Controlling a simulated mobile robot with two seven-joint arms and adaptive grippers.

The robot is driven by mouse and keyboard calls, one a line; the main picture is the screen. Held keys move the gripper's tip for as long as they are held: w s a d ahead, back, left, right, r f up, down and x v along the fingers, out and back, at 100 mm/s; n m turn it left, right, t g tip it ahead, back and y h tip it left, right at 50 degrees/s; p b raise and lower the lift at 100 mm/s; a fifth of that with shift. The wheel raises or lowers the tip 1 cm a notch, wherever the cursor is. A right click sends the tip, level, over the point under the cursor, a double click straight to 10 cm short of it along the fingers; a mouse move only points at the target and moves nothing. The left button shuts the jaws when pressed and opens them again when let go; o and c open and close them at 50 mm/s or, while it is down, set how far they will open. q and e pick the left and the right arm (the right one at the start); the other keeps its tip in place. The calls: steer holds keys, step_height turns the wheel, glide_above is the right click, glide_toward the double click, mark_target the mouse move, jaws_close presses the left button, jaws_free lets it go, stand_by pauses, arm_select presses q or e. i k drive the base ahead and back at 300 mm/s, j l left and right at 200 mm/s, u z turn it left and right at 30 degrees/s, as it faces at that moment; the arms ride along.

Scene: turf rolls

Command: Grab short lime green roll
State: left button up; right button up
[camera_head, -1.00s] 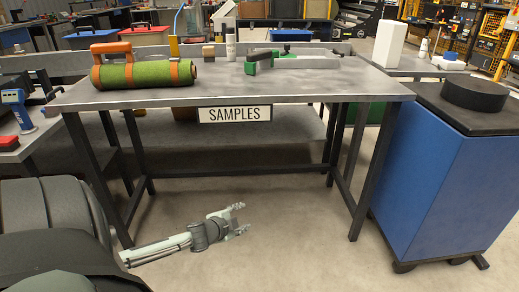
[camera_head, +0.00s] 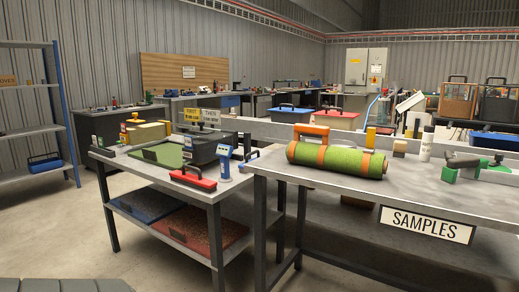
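A short lime green roll (camera_head: 338,160) with orange bands lies on its side on the grey samples table (camera_head: 440,196). An orange handle (camera_head: 311,132) shows behind its left end; I cannot tell whether it is joined to the roll. Neither of my grippers shows in the head view now.
A white bottle (camera_head: 426,146) stands right of the roll. Floor (camera_head: 60,235) at the left is clear.

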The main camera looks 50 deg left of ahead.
mark_target(365, 163)
steer(key=i+u, duration=0.15)
steer(key=u, duration=0.25)
steer(key=i+u, duration=0.2)
steer(key=u, duration=0.15)
steer(key=i+u, duration=0.15)
steer(key=u, duration=0.25)
steer(key=i+l+u, duration=0.15)
steer(key=u, duration=0.25)
